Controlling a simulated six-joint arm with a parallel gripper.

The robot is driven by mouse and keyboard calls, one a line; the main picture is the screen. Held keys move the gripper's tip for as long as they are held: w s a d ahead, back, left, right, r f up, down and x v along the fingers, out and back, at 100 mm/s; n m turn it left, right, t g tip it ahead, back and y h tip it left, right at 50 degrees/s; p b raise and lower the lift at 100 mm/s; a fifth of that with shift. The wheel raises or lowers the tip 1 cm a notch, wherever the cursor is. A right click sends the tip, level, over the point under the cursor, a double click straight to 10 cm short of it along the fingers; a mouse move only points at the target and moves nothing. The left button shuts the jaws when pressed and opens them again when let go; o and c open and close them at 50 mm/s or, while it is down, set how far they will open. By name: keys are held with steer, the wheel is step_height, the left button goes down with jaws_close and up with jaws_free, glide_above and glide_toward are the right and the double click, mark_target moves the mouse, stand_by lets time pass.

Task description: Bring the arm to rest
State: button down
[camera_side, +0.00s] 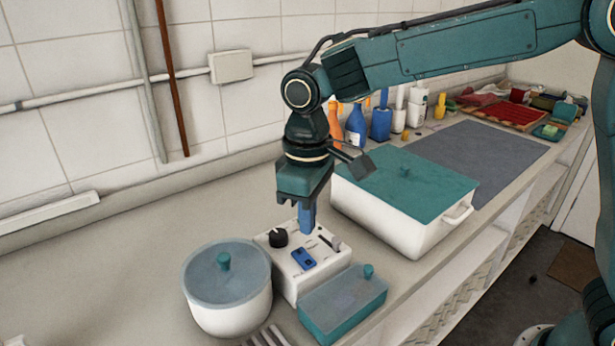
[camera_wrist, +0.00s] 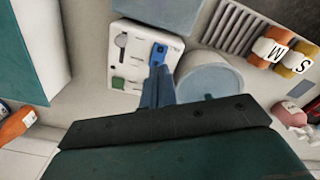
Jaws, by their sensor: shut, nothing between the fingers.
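My gripper (camera_side: 307,218) points down with its blue fingers together, just above the back of a white control box (camera_side: 290,272). The box carries a black knob (camera_side: 278,238), a blue rocker switch (camera_side: 303,258) and a slider (camera_side: 329,243). In the wrist view my gripper's fingertips (camera_wrist: 159,72) overlap the box (camera_wrist: 120,57), close to the blue switch (camera_wrist: 159,52). I cannot tell whether the fingers touch the box. The fingers hold nothing.
A round lidded pot (camera_side: 226,285) stands left of the box and a teal lidded container (camera_side: 343,302) in front. A large white bin with teal lid (camera_side: 405,195) stands close on the right. Bottles (camera_side: 356,126) line the wall. The counter at left is clear.

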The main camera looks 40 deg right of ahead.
stand_by(0.3)
steer(key=s+d+r+m+t, duration=0.1)
steer(key=s+d+r+m, duration=0.1)
steer(key=s+d+r, duration=0.3)
steer(key=s+d+r+m+t, duration=0.1)
steer(key=s+d+r+t, duration=0.2)
steer(key=d, duration=0.5)
steer(key=s+d+f+m, duration=0.1)
steer(key=s+d, duration=0.2)
steer(key=s, duration=0.4)
steer(key=s+d+f+m+t, duration=0.1)
steer(key=s+d+m, duration=0.1)
steer(key=s+d, duration=0.2)
steer(key=s, duration=0.3)
steer(key=shift+d+t, duration=0.25)
steer(key=shift+t, duration=0.05)
steer(key=c, duration=2.1)
jaws_free()
steer(key=shift+w, duration=0.1)
